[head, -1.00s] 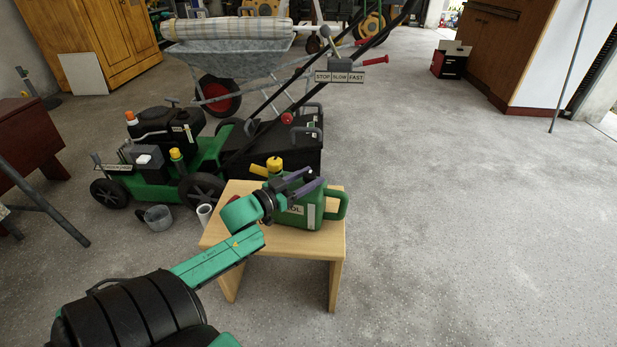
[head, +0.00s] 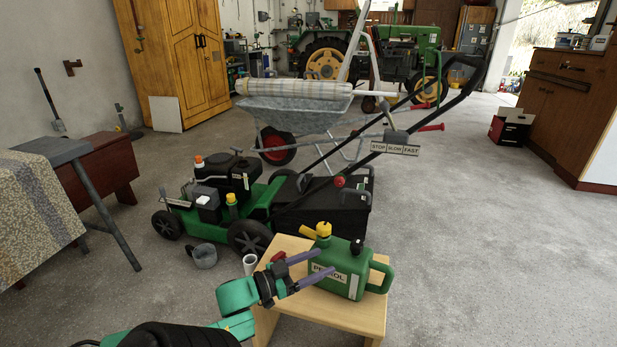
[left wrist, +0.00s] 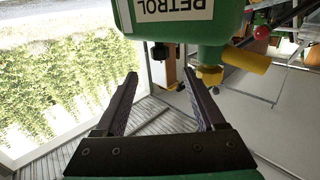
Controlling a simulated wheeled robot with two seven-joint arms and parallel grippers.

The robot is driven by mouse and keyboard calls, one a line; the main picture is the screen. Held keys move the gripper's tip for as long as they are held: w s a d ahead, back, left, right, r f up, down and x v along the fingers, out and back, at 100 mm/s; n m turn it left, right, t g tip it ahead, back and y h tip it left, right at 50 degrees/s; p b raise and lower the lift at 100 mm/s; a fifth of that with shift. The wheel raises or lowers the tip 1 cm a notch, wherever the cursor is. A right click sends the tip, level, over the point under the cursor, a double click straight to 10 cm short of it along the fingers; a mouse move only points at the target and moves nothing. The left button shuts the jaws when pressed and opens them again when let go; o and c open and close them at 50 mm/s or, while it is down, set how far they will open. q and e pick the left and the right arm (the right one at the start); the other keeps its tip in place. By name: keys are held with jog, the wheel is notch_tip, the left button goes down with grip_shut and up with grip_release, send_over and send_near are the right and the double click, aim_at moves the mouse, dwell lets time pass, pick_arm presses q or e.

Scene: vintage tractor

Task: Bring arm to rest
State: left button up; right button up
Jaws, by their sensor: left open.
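A green petrol can (head: 341,280) with a yellow spout and a PETROL label stands upright on a small wooden stool (head: 352,318). My left gripper (head: 327,260) is open and empty at the can's left side, with its fingers pointing toward the can. In the head view the fingertips overlap the can's edge. In the left wrist view the can (left wrist: 188,35) is upside down at the top, beyond the open fingers (left wrist: 161,76), and nothing is between them. My right gripper is not in view.
A green lawn mower (head: 257,206) stands behind the stool, with a grey cup (head: 204,257) and a white cylinder (head: 250,264) nearby. A wheelbarrow (head: 297,112) and a tractor (head: 425,60) are farther back. A cloth-covered table (head: 35,212) is left.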

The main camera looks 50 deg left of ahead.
pick_arm(q)
jog(key=s, duration=0.2)
jog(key=shift+s+a, duration=0.2)
jog(key=shift+s, duration=0.1)
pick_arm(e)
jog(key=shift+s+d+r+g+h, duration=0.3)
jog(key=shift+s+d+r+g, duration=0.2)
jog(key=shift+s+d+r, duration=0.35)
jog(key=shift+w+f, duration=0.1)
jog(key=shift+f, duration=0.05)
